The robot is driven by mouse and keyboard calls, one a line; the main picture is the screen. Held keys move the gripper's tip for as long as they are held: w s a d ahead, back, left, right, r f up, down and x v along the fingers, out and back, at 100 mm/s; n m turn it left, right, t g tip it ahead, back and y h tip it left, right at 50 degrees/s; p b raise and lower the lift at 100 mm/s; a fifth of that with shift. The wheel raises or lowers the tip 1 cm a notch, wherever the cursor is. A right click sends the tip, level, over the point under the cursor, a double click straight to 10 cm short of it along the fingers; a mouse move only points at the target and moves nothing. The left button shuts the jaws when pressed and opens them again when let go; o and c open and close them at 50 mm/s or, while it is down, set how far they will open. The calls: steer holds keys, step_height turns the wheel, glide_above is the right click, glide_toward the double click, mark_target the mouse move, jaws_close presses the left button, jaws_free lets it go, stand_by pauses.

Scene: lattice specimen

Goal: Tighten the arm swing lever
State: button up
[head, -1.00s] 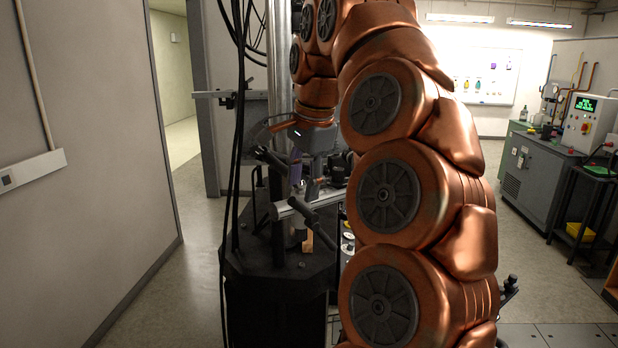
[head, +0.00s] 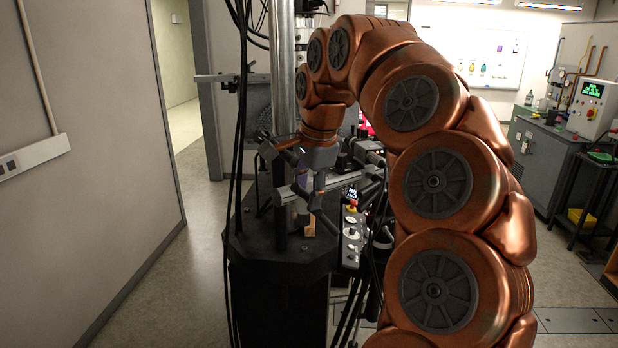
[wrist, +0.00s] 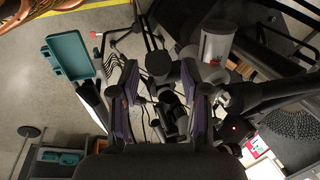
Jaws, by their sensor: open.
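My gripper (head: 309,184) hangs at the end of my copper arm, in front of the test stand. In the wrist view its two purple-lined fingers (wrist: 163,112) are spread apart, with dark machine parts showing beyond and between them. A dark lever-like handle (head: 316,207) slants across a light metal bar, just below the gripper in the head view. Another dark handle (head: 272,152) is up and left of the gripper. I cannot tell for sure which one is the arm swing lever. No handle is visibly gripped.
The stand has a black base (head: 270,262) and a steel column (head: 283,85). Black cables hang to its left. A control panel with a red button (head: 351,209) is right of the gripper. A teal tray (wrist: 69,56) is left in the wrist view.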

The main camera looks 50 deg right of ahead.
steer(key=shift+w+f, duration=0.15)
steer(key=shift+f, duration=0.55)
jaws_close()
